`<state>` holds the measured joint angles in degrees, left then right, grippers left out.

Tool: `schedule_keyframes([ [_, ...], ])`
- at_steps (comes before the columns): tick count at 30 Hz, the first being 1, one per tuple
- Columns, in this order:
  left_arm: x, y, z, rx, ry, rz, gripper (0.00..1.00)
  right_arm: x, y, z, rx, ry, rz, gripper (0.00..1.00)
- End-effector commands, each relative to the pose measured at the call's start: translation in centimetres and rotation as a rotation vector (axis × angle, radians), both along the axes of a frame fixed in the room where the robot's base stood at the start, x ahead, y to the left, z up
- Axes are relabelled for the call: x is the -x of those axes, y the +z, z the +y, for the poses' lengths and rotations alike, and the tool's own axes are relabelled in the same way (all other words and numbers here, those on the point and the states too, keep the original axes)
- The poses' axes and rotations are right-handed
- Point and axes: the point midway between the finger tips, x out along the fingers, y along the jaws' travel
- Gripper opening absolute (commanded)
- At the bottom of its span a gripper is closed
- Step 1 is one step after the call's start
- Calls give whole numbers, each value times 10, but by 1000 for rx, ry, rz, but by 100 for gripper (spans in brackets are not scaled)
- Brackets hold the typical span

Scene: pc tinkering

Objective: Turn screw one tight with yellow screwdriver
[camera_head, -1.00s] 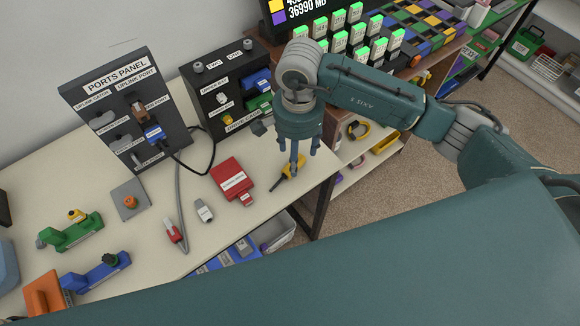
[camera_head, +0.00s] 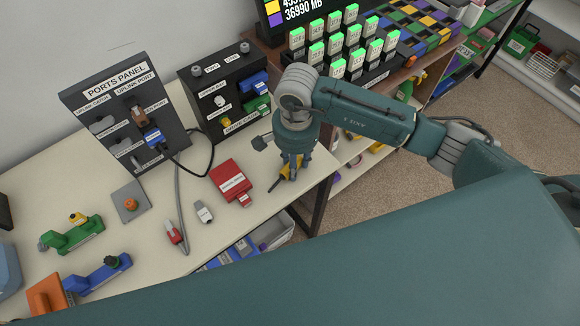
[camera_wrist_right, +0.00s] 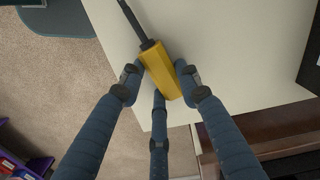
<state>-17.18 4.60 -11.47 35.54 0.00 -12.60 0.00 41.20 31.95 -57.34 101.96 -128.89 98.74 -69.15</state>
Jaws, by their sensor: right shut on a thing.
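The yellow screwdriver (camera_head: 284,178) lies at the right front part of the white table. In the right wrist view its yellow handle (camera_wrist_right: 160,72) is between my fingers, with the dark shaft pointing up and left. My right gripper (camera_head: 288,172) reaches down from above and is shut on the handle; in the right wrist view the fingers (camera_wrist_right: 159,85) touch both its sides. Screw one (camera_head: 245,47) is a grey knob on top of the black box (camera_head: 190,82), beside the label ONE. Another grey knob (camera_head: 197,67) is beside the label TWO. My left gripper is not in view.
A red box (camera_head: 230,180) lies left of the screwdriver. The ports panel (camera_head: 105,105) stands at the back left, with cables hanging in front. A shelf with green-lit modules (camera_head: 337,47) is to the right. The table's edge is close to my right gripper.

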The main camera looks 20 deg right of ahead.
Motion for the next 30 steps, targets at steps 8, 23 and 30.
schedule_keyframes([
  [8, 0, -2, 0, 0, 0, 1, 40, -1, 12, 0, 1, -1, -3, 6],
  [23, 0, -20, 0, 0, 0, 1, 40, -3, 134, 0, -1, 1, -9, 6],
  [30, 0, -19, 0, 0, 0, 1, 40, -1, 184, -1, 2, 0, -5, 6],
])
